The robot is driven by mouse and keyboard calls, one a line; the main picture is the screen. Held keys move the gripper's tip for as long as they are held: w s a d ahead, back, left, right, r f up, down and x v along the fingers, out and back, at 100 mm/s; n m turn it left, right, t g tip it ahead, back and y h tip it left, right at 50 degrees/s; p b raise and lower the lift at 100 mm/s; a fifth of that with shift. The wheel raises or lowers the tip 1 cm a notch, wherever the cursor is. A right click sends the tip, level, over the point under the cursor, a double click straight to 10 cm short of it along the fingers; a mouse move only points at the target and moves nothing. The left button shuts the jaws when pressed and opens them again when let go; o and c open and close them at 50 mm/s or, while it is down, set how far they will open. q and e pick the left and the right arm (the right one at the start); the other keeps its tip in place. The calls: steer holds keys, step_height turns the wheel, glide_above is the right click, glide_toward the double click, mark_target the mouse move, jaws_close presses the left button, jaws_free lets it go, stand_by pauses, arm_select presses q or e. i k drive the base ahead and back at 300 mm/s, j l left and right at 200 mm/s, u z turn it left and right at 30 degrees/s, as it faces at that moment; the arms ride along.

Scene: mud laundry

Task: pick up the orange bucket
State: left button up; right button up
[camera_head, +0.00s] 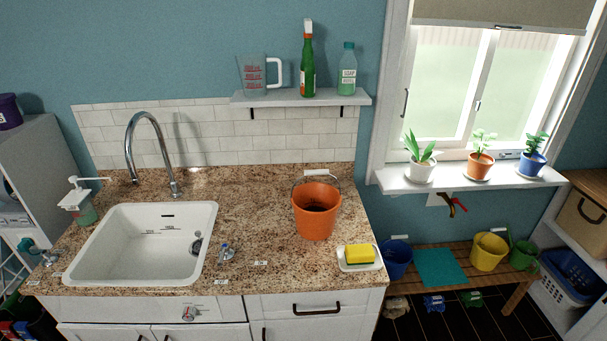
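The orange bucket (316,222) stands upright on the brown speckled countertop (262,207), to the right of the sink. Its wire handle with a pale grip is raised above the rim, at the back. The inside looks dark, and I cannot tell whether it holds anything. Neither of my grippers is in view.
A white sink (140,243) with a tall faucet (150,150) lies left of the bucket. A white dish with a yellow sponge (359,254) sits close to its right front. A wall shelf (300,98) with a jug and bottles hangs above. Counter behind the bucket is clear.

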mark_target(316, 206)
steer(key=i+u, duration=0.1)
steer(key=u, duration=0.25)
steer(key=i+u, duration=0.15)
steer(key=u, duration=0.15)
steer(key=i+u, duration=0.1)
steer(key=u, duration=0.25)
steer(key=z, duration=1.25)
